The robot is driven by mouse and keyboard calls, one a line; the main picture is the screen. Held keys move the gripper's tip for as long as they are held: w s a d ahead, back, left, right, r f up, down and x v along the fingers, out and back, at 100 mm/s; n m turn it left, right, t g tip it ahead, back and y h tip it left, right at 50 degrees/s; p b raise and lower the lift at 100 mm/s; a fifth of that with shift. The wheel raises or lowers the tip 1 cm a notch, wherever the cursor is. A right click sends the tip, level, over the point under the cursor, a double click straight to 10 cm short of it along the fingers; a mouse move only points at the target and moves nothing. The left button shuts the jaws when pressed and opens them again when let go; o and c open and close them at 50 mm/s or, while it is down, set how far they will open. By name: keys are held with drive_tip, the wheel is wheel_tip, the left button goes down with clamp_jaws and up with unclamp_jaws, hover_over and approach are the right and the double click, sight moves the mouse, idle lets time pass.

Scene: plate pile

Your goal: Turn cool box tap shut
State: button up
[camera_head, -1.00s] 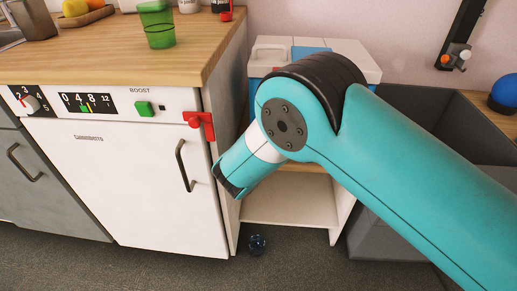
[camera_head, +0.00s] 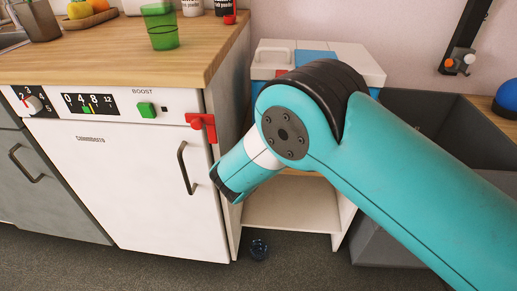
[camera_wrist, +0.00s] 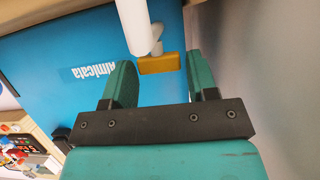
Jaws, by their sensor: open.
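The cool box (camera_head: 347,58) has a white lid and blue body and stands on a low shelf behind my arm in the head view. Its blue face (camera_wrist: 60,50) with lettering fills much of the wrist view. A white tap spout (camera_wrist: 134,25) with a yellow lever (camera_wrist: 160,63) shows there at the top. My gripper (camera_wrist: 158,75) is open, its two teal fingers on either side of the lever in the picture. I cannot tell whether either finger touches it. My arm hides the tap and the gripper in the head view.
A grey bin (camera_head: 425,105) stands right. A small dark blue object (camera_head: 259,249) lies on the floor.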

drive_tip(key=d+p+v, duration=0.1)
drive_tip(key=v, duration=1.6)
drive_tip(key=shift+s+a+p, duration=0.2)
drive_tip(key=shift+a+p, duration=0.2)
drive_tip(key=shift+a, duration=0.05)
drive_tip(key=shift+r, duration=0.1)
